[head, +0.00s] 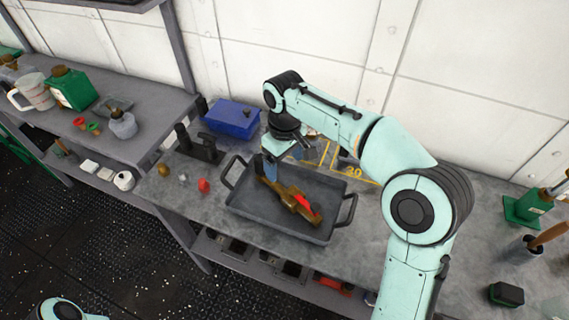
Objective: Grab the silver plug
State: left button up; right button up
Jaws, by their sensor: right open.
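A small silver plug (182,181) appears to lie on the grey bench top, between a brass-coloured piece (163,170) and a red piece (203,185); it is too small to make out in detail. My right gripper (270,168) points down over the back left part of the grey tray (338,186), to the right of the silver plug and apart from it. It is open, with its fingers close to the brass fitting in the tray. My left gripper is out of view; only a bit of my left arm shows at the bottom left.
The two-handled tray holds a brass fitting with a red part (290,197). Behind the small pieces stand a black fixture (203,150) and a blue box (232,118). A side bench at left carries a green can (70,89). A white wall closes the back.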

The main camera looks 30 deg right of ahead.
aim_at(183, 179)
jog(key=k+j, duration=0.75)
jog(key=k, duration=0.1)
